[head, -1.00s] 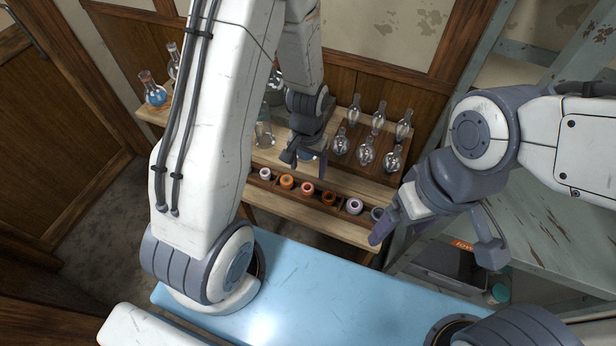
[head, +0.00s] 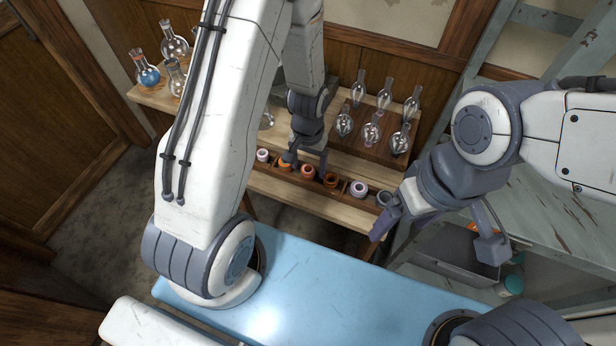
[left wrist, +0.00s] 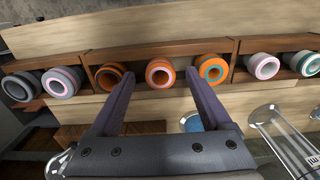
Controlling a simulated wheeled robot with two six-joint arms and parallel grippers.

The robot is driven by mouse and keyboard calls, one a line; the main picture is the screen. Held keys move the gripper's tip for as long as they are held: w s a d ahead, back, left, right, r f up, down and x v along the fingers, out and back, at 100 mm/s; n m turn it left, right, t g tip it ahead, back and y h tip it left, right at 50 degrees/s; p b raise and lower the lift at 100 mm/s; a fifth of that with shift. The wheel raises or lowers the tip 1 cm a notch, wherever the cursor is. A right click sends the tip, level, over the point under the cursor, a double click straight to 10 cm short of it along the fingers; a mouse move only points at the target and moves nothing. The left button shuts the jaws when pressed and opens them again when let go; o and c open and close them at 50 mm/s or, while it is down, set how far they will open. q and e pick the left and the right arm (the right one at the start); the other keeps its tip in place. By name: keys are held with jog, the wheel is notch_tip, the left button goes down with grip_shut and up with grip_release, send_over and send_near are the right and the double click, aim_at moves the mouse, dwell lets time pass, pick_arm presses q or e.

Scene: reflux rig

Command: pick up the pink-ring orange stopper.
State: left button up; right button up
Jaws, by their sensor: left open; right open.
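The pink-ring orange stopper (head: 308,171) sits in the wooden rack's middle section. In the left wrist view it (left wrist: 160,73) lies between my fingertips, with an orange-ringed orange stopper (left wrist: 110,78) on its left and a teal-ringed orange stopper (left wrist: 212,70) on its right. My left gripper (head: 306,164) is open and empty, pointing down at the rack, with its fingers on either side of the pink-ring stopper. The left wrist view shows this gripper (left wrist: 159,77) too; whether the fingers touch anything is unclear. My right gripper (head: 434,238) is open and empty, right of the rack.
A white-pink stopper (head: 263,155), a lilac-ringed one (head: 358,188) and a grey one (head: 384,198) share the rack. Several glass bulbs (head: 372,130) stand behind it. Flasks (head: 147,72) stand at the bench's left end.

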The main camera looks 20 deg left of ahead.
pick_arm(q)
notch_tip(320, 180, down, 2)
jog(key=shift+f+b, duration=0.1)
jog(key=shift+b, duration=0.4)
pick_arm(e)
jog(key=shift+f, duration=0.9)
pick_arm(q)
jog(key=c, duration=1.2)
jog(key=shift+r, duration=0.65)
jog(key=r, duration=0.3)
jog(key=shift+s+d+r, duration=0.1)
jog(key=shift+d+r, duration=0.15)
jog(key=shift+d, duration=0.1)
jog(key=shift+s+d+r+b, duration=0.2)
jog(key=shift+s+d+r, duration=0.5)
jog(key=shift+d+r, duration=0.7)
jog(key=shift+s+d+r+b, duration=0.15)
jog(key=shift+s+d+r, duration=0.6)
jog(key=shift+d, duration=1.2)
jog(key=shift+s+d+r+b, duration=0.2)
jog(key=shift+s+d+r, duration=0.5)
jog(key=shift+d+r, duration=0.7)
pick_arm(e)
jog(key=shift+f, duration=0.65)
pick_arm(q)
jog(key=shift+d+f, duration=0.25)
jog(key=shift+f, duration=0.1)
